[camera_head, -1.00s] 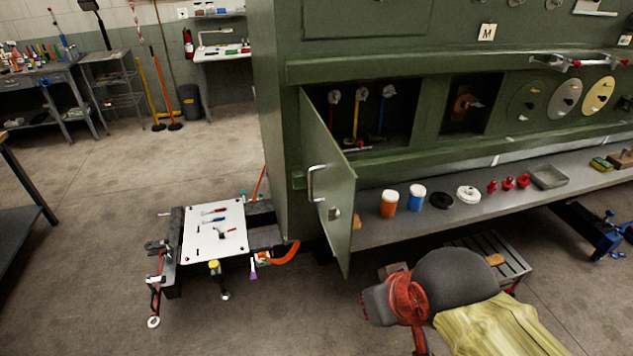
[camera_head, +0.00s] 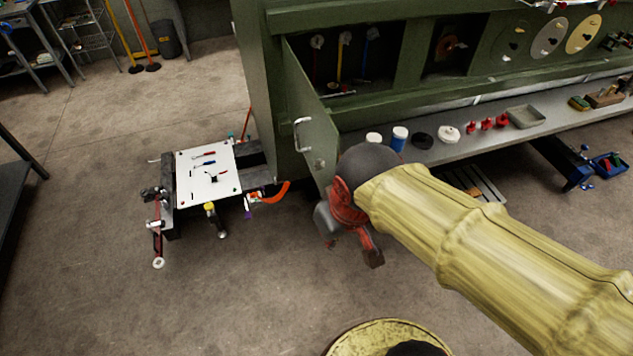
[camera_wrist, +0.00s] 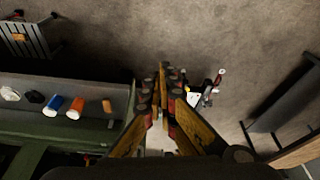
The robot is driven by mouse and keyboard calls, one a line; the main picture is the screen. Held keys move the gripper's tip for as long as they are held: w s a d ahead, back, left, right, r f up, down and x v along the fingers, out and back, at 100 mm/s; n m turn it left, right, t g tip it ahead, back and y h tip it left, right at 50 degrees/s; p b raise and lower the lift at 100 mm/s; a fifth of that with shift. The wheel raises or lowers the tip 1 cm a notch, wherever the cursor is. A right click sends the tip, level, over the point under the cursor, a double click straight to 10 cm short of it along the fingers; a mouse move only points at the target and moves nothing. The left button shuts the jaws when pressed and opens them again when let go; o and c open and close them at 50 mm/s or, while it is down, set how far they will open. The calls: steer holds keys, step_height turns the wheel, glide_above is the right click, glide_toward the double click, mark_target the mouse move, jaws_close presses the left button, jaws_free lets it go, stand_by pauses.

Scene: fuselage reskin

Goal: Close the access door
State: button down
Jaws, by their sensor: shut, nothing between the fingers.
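The green access door (camera_head: 312,120) stands open, swung out from the left side of an opening in the green panel wall. Its pale bar handle (camera_head: 302,135) is on the face turned to the left. My gripper (camera_wrist: 166,75) is shut and empty, its yellow-and-black fingers together in the wrist view. In the head view my red-and-grey wrist is in front of the door's lower right edge and hides part of it. I cannot tell whether it touches the door. The fingertips are not clear in the head view.
A grey shelf (camera_head: 470,140) below the wall holds an orange-and-white jar, a blue jar (camera_head: 399,138) and several small parts. A low stand with a white board (camera_head: 208,172) is left of the door. The floor (camera_head: 90,260) in front is mostly clear.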

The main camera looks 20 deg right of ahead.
steer(key=w+a+r+m+g+h+p, duration=0.1)
steer(key=w+a+m+g+h+p, duration=0.15)
steer(key=w+m+p, duration=0.6)
steer(key=w+a+r+m+g+h+p, duration=0.1)
steer(key=w+a+r+m+h+p, duration=0.25)
steer(key=m, duration=0.85)
steer(key=d+f+y+p, duration=0.1)
steer(key=d+f+p, duration=0.4)
steer(key=f, duration=0.6)
steer(key=shift+s+d, duration=0.25)
steer(key=shift+d, duration=0.7)
steer(key=shift+d+f+n, duration=0.1)
steer(key=shift+d+n, duration=0.05)
steer(key=shift+n, duration=0.1)
